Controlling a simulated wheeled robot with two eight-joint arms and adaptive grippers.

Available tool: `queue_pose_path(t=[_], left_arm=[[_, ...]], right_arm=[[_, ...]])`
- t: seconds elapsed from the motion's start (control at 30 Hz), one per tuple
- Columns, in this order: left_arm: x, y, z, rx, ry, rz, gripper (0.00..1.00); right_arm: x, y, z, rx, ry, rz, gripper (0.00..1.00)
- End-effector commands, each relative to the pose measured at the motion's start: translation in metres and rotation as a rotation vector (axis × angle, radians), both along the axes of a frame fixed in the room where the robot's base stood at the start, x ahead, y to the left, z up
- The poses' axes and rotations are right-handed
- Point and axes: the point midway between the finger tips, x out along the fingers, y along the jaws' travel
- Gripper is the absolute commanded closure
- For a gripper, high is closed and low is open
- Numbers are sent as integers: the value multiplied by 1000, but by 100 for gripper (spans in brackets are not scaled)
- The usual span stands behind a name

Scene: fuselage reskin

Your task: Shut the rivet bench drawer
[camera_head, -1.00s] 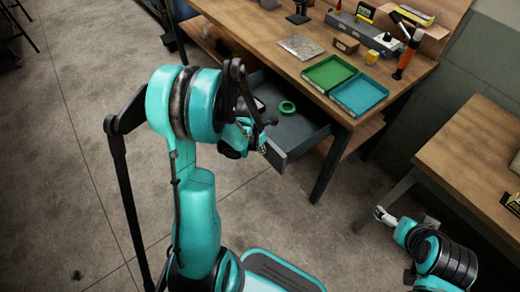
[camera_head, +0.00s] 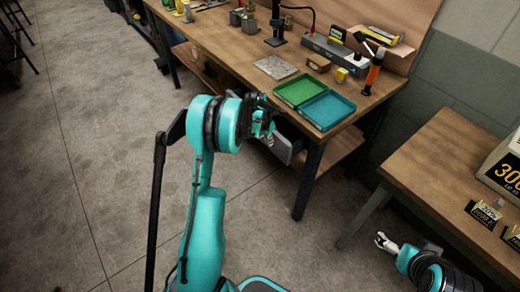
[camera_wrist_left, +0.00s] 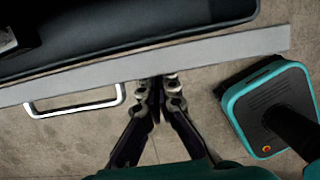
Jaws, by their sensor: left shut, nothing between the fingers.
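The rivet bench drawer (camera_head: 281,149) sticks out under the wooden bench, partly hidden behind my left arm. In the left wrist view its pale front (camera_wrist_left: 200,58) runs across the picture, with the dark inside beyond it. The white bar handle (camera_wrist_left: 75,103) is on the front, left of my fingers. My left gripper (camera_wrist_left: 158,82) is shut and empty, its fingertips at the drawer front; firm contact cannot be told. In the head view the left gripper (camera_head: 268,138) is at the drawer. My right gripper (camera_head: 384,242) is low at the right, its opening unclear.
The bench top (camera_head: 222,42) holds a green tray (camera_head: 300,91), a teal tray (camera_head: 328,110) and tools. A bench leg (camera_head: 308,180) stands right of the drawer. A second table (camera_head: 440,160) is at the right.

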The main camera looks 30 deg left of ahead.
Motion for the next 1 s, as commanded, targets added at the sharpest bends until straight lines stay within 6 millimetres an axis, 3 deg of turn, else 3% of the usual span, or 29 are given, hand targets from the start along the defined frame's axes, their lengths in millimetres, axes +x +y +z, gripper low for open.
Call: queue_pose_path(t=[0.13,0.37,0.83,1.0], left_arm=[[20,-9,0,-1,0,-1,100],[33,-14,0,-1,0,0,100],[35,-15,0,-1,0,1,100],[27,-4,-1,-1,0,0,100]], right_arm=[[0,0,1,0,0,0,7],[0,0,2,0,0,0,7],[0,0,2,0,0,0,7],[0,0,0,0,0,0,7]])
